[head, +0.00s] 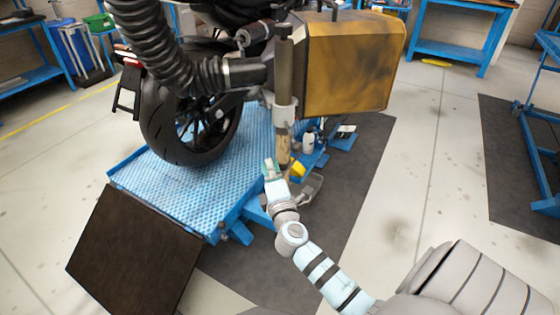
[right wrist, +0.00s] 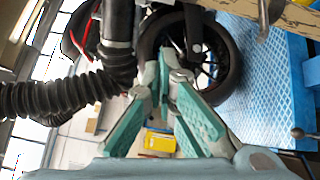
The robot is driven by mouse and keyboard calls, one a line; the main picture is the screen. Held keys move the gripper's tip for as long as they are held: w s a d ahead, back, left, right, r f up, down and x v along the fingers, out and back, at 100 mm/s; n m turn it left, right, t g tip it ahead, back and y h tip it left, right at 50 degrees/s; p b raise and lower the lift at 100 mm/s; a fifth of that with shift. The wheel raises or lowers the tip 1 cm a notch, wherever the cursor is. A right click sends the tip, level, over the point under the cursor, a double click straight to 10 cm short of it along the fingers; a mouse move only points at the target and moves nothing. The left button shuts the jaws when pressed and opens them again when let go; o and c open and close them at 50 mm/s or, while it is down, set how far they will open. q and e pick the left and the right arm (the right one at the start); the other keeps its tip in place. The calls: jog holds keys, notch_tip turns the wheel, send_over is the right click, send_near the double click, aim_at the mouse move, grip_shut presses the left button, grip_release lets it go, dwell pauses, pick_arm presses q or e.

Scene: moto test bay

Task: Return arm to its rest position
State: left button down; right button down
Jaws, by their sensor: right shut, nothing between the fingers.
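My right arm reaches in from the lower right in the head view. My left gripper is not in view.
A dark ramp plate (head: 130,250) slopes off the lift. Small bottles and a yellow item (head: 298,169) sit near the gripper.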

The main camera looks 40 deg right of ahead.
jog(key=d+v, duration=0.1)
jog(key=v, duration=0.8)
jog(key=shift+s, duration=0.75)
jog(key=shift+d, duration=0.1)
